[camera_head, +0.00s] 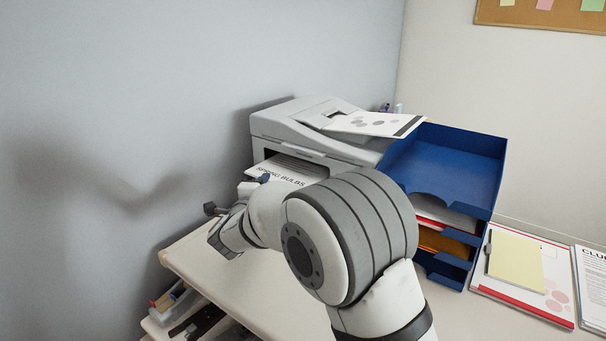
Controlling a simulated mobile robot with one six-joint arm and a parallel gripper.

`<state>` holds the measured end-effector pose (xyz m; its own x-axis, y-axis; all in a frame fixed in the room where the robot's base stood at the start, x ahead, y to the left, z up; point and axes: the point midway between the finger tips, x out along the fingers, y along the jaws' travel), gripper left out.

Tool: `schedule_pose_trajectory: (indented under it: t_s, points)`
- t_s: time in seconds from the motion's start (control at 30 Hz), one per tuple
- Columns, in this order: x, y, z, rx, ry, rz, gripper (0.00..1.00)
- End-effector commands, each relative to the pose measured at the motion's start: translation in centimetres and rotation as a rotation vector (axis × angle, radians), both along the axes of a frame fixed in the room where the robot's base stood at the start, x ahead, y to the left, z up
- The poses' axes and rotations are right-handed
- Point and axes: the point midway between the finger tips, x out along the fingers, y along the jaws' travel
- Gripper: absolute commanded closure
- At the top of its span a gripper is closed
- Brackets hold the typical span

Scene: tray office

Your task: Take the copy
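A white printed sheet headed "SPRING BULBS" (280,167), the copy, sticks out of the front slot of the grey-white printer (335,152). Its right and near parts are hidden behind my arm. Another sheet with grey spots and a dark edge strip (372,123) lies on top of the printer. My gripper (238,194) is in front of the printer, at the near left of the copy. Its two tips show apart, one dark at the left and one bluish by the sheet's edge. I see nothing held between them; whether the right tip touches the sheet cannot be told.
A stacked blue letter tray (452,165) with papers stands right of the printer. A clipboard-like sheet with a yellow pad (516,262) and another printed sheet (594,280) lie further right. The desk's front left (225,285) is bare. A shelf (180,310) holds small items below.

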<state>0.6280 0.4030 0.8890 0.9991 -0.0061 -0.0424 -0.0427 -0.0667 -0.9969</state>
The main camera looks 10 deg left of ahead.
Motion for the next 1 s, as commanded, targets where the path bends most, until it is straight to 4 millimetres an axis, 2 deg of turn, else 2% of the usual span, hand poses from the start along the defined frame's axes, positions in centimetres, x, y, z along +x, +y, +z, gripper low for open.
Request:
schedule_pose_trajectory:
  t_s: [0.03,0.2,0.47,0.7,0.83,1.0]
  points:
    - [-0.7,1.1,-1.5,0.024,-0.016,-0.021,0.67]
    - [-1.4,2.2,-2.5,0.066,-0.043,-0.064,0.67]
    - [1.4,2.2,-2.2,0.067,-0.043,-0.062,0.67]
    - [4.9,2.1,-1.8,0.066,-0.043,-0.062,0.67]
    - [5.7,2.1,-1.7,0.065,-0.043,-0.060,0.67]
    - [5.7,2.1,-1.7,0.064,-0.043,-0.059,0.67]
